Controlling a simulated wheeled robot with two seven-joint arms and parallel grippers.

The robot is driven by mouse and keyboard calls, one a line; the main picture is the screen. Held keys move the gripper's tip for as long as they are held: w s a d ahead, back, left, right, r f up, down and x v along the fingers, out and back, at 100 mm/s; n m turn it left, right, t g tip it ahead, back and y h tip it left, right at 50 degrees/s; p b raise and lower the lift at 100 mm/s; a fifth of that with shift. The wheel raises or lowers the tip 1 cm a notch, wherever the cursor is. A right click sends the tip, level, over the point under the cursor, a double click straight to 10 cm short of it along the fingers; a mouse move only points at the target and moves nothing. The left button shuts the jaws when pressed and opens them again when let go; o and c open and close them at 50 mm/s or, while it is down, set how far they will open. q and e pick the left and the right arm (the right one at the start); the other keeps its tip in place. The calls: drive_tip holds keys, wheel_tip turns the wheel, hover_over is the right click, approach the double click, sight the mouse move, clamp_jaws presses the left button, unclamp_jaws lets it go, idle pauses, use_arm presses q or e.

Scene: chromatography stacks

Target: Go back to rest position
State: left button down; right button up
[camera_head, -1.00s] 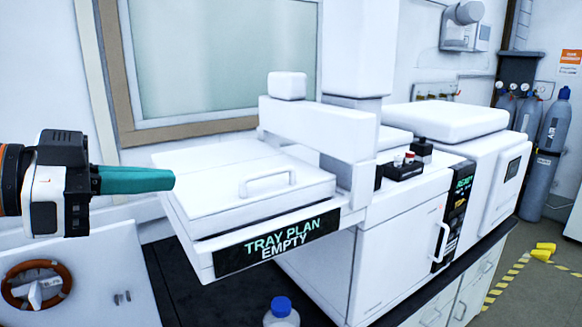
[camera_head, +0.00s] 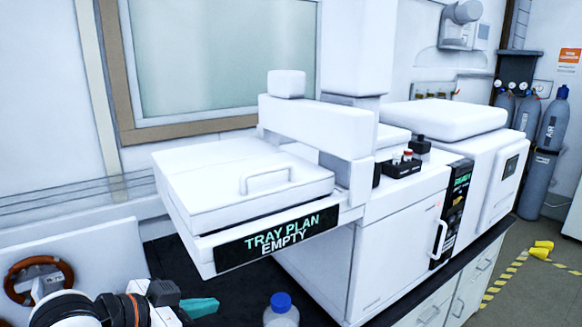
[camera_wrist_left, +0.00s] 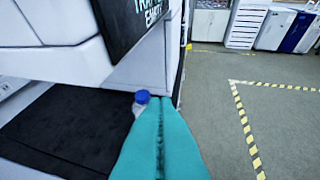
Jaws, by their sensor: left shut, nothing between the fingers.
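My left gripper (camera_head: 203,307) has teal fingers and is low at the bottom left of the head view, over the dark bench top and left of the blue-capped bottle. In the left wrist view its teal fingers (camera_wrist_left: 161,105) lie together with nothing between them. The white autosampler tray (camera_head: 240,185) with its lid and handle stands above and beyond the gripper, apart from it. Its front label (camera_head: 278,240) reads "TRAY PLAN EMPTY". My right gripper is not in view.
A blue-capped bottle (camera_head: 281,310) stands on the dark bench top (camera_head: 170,262), close to the gripper. A brown ring-shaped wheel (camera_head: 38,280) is at the left. Gas cylinders (camera_head: 553,125) stand at the far right.

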use_arm(q)
drive_tip(key=s+a+f+n+g+y, duration=0.1)
drive_tip(key=s+f+n+y, duration=0.15)
drive_tip(key=f, duration=0.55)
drive_tip(key=s+a+f+n+y, duration=0.1)
drive_tip(key=s+f, duration=0.3)
drive_tip(key=f, duration=0.4)
drive_tip(key=s+a+f+n+g+y, duration=0.2)
drive_tip(key=s+f, duration=0.4)
drive_tip(key=s, duration=0.2)
drive_tip(key=s+a+f+n+g+y, duration=0.2)
drive_tip(key=s+a+f+g+y, duration=0.1)
drive_tip(key=s+f, duration=0.4)
wheel_tip(320, 180, down, 24)
drive_tip(key=s+a+f+g, duration=0.2)
drive_tip(key=s+f, duration=1.5)
drive_tip(key=shift+s+a+f+m+b, duration=0.15)
drive_tip(key=shift+s+f+m+b, duration=0.15)
drive_tip(key=shift+m, duration=0.15)
